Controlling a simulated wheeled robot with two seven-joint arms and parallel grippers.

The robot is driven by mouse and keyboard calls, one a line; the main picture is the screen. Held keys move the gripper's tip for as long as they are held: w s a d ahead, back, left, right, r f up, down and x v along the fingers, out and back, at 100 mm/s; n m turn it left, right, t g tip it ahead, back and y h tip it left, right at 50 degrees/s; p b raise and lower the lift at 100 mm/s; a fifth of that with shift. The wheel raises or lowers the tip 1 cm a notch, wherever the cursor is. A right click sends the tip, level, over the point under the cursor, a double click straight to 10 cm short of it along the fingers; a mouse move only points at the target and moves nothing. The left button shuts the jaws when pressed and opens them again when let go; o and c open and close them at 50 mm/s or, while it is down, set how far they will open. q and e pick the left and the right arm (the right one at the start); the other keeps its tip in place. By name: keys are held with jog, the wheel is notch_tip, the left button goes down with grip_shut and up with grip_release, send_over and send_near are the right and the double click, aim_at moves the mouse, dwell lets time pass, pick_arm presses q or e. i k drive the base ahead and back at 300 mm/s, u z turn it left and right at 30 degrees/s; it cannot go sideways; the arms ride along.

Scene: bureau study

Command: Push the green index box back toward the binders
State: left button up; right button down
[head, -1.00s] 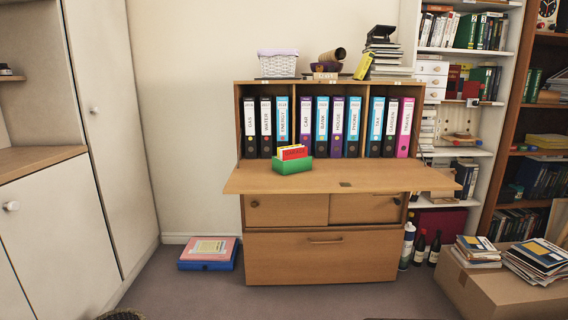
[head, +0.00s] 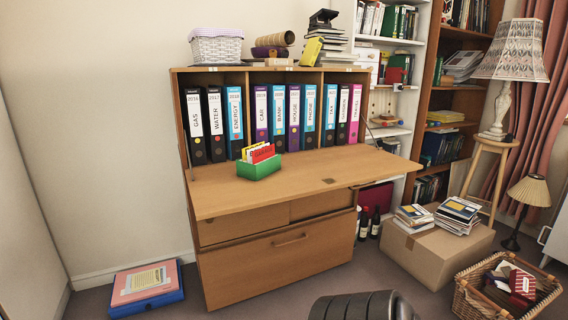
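The green index box (head: 259,169) stands on the lowered wooden desk flap (head: 290,185) of the bureau, toward the left side. Red, yellow and white cards stick up out of it. The row of binders (head: 279,117), labelled with words such as GAS, WATER and ENERGY, stands upright in the bureau's compartments behind the box. The box stands in front of the ENERGY binder (head: 235,115) and partly overlaps the binders' lower edge in the picture. I cannot tell whether it touches them. Neither of my grippers is in view.
The flap is clear to the right of the box. A dark ribbed rounded object (head: 353,306) cuts in at the bottom edge. A cardboard box (head: 432,259) with books and a wicker basket (head: 490,296) stand on the floor at right; a blue-and-pink stack (head: 147,287) lies at left.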

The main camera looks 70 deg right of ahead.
aim_at(257, 172)
jog(key=z, duration=0.7)
jog(key=i, duration=0.75)
jog(key=z, duration=0.9)
